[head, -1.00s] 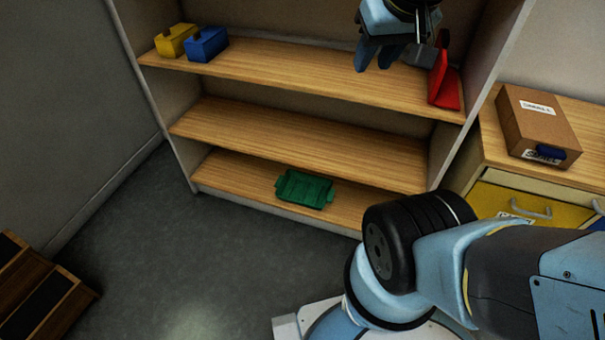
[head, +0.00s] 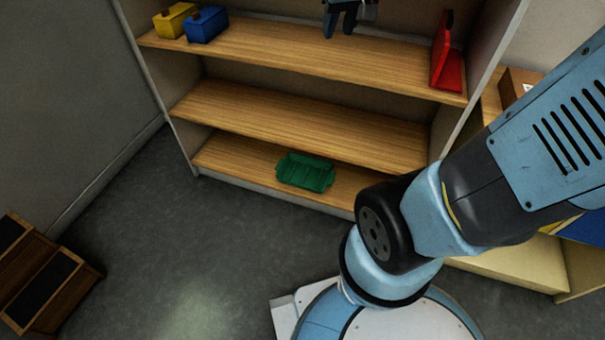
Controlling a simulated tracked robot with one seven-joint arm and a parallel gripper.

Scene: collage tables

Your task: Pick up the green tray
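The green tray (head: 305,172) lies on the bottom shelf of the wooden shelf unit, near that shelf's front edge and right of its middle. Nothing covers it. My gripper (head: 339,34) is at the top edge of the head view, in front of the upper part of the unit, well above the tray and apart from it. Its two fingers point down with a gap between them and nothing visible in the gap. The upper part of the gripper is cut off by the picture edge.
The top visible shelf holds a yellow box (head: 176,20), a blue box (head: 206,24) and a red object (head: 447,62). The middle shelf (head: 290,118) is bare. A brown carton (head: 514,84) at right is mostly hidden by my arm. Dark-topped wooden steps (head: 45,280) stand at lower left; floor between is clear.

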